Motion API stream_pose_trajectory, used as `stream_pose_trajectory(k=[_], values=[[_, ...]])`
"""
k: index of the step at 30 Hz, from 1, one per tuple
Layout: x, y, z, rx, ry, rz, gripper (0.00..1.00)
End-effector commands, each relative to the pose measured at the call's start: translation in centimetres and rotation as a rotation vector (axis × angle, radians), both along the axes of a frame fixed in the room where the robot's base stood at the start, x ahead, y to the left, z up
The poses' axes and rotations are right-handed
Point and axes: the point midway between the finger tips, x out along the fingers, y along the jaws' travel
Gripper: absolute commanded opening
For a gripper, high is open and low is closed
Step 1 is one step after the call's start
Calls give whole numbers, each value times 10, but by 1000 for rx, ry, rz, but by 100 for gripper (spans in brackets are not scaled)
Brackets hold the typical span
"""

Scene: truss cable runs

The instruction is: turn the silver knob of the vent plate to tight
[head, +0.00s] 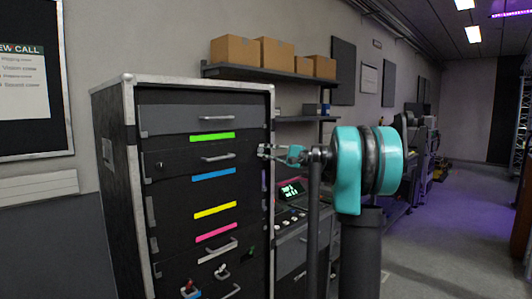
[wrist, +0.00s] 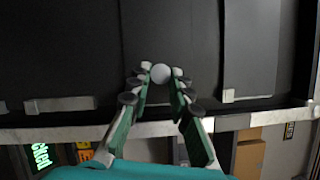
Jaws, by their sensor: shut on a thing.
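The silver knob (wrist: 160,73) is a small round pale head on a plain dark panel, which I take to be the vent plate (wrist: 170,30), near the rack's edge. In the wrist view, my gripper (wrist: 159,75) has its fingertips closed on both sides of the knob. In the head view, my gripper (head: 265,150) reaches the right front edge of the rack, level with the second panel from the top. The knob cannot be made out there, behind the fingers. I see no mark showing how tight it is.
The black rack (head: 115,170) has a pale metal edge, several handles (head: 218,157) and coloured strips. A console with a green display (head: 291,190) stands right behind it. Boxes (head: 235,50) sit on a wall shelf. Floor (head: 440,230) is open at the right.

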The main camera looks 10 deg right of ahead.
Motion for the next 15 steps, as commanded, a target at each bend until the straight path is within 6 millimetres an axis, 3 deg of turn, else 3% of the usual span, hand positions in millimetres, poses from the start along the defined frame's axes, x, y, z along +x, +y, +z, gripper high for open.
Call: stream_pose_trajectory(k=[15], values=[[0,0,-1,25,20,0,0]])
